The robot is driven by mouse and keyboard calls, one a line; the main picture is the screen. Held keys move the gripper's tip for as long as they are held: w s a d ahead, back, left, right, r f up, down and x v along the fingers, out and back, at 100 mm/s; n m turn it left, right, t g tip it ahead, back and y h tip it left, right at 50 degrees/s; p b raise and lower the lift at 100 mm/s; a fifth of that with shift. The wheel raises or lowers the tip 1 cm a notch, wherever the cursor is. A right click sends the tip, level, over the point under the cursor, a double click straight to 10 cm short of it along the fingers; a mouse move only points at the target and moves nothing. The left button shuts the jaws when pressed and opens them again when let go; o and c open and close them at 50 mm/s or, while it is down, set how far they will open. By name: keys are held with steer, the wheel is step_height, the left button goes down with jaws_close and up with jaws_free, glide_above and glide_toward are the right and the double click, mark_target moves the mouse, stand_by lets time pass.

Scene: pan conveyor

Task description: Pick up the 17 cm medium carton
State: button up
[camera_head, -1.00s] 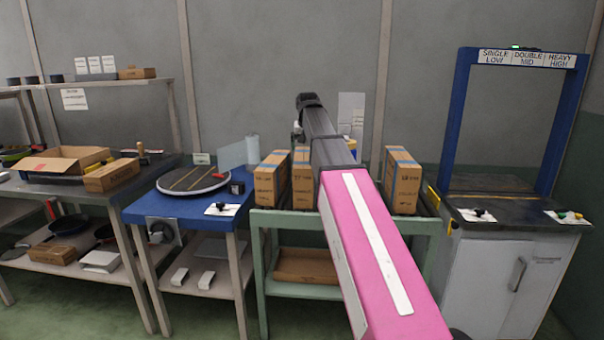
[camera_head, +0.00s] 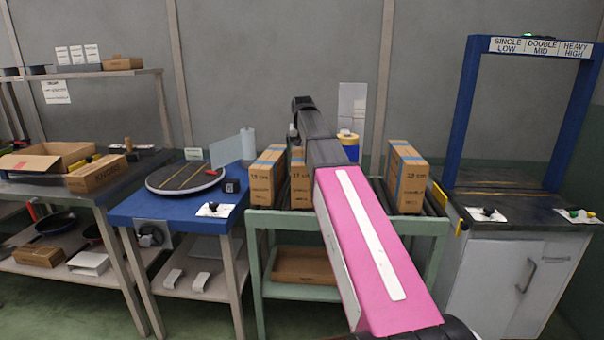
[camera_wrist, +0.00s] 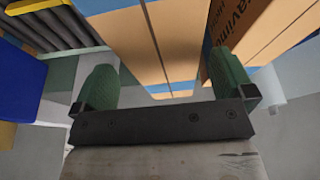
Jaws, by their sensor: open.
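The medium carton (camera_head: 298,186) is a tall brown box with blue tape, and its label appears to read 17 cm. It stands upright on the green roller stand, middle of three cartons, partly hidden by my arm in the head view. In the wrist view this carton (camera_wrist: 145,45) lies ahead, between the lines of my two green fingers. My gripper (camera_wrist: 165,82) is open and empty, with no clear contact visible. Its fingers are hidden in the head view.
A similar carton (camera_head: 266,178) stands close on the left; it shows at right in the wrist view (camera_wrist: 262,28), near one finger. Another carton (camera_head: 407,178) stands apart on the right. The green stand (camera_head: 285,226) sits between a blue table (camera_head: 150,208) and a cabinet with a blue frame (camera_head: 466,110).

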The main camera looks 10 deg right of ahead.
mark_target(302, 152)
steer(key=shift+x, duration=2.7)
steer(key=shift+s, duration=0.15)
steer(key=shift+c, duration=0.3)
steer(key=c, duration=1.5)
